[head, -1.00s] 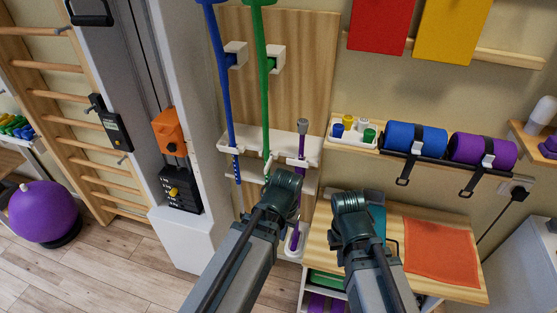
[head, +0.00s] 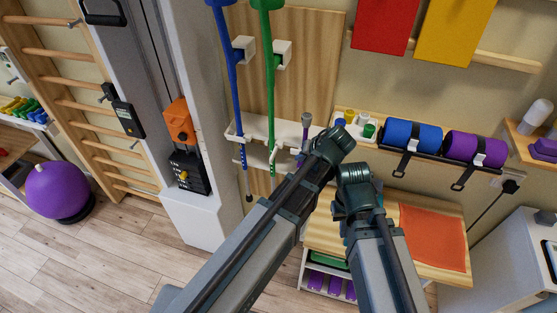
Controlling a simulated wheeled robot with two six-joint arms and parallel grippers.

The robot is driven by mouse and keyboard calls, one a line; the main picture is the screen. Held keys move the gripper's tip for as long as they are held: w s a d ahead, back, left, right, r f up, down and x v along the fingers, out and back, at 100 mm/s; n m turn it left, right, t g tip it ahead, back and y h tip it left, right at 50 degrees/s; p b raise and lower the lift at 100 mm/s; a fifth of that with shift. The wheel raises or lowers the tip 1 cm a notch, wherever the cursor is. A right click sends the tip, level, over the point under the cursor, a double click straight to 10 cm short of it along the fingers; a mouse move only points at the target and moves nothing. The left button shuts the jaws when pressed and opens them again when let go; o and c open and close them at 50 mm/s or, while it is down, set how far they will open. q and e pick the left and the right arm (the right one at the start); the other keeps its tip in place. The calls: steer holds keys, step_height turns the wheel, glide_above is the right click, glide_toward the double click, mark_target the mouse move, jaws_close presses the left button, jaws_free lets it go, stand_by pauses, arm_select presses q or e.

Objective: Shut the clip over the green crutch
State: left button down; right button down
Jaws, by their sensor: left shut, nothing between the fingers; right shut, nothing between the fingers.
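The green crutch (head: 270,95) stands upright against the wooden wall panel, right of the blue crutch (head: 231,95). A white block clip (head: 282,55) sits beside its upper shaft. Lower down the crutch meets a white rack (head: 290,131), where a small white piece (head: 273,156) shows at its shaft. I cannot tell from here whether either white part is closed over the crutch. My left gripper (head: 335,146) is shut and empty, right of the green crutch and apart from it in the picture. My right gripper (head: 355,188) is shut and empty, lower and further right. Their fingertips are mostly hidden.
Blue (head: 411,137) and purple (head: 475,149) rolls are strapped on a shelf at right. A wooden bench (head: 398,250) with an orange cloth is below.

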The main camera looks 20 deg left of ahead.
mark_target(274, 154)
arm_select(q)
steer(key=shift+f, duration=0.1)
steer(key=w+a+f+b, duration=0.4)
steer(key=a+f+b, duration=0.4)
steer(key=shift+a, duration=0.35)
steer(key=shift+s+a, duration=0.1)
stand_by(0.5)
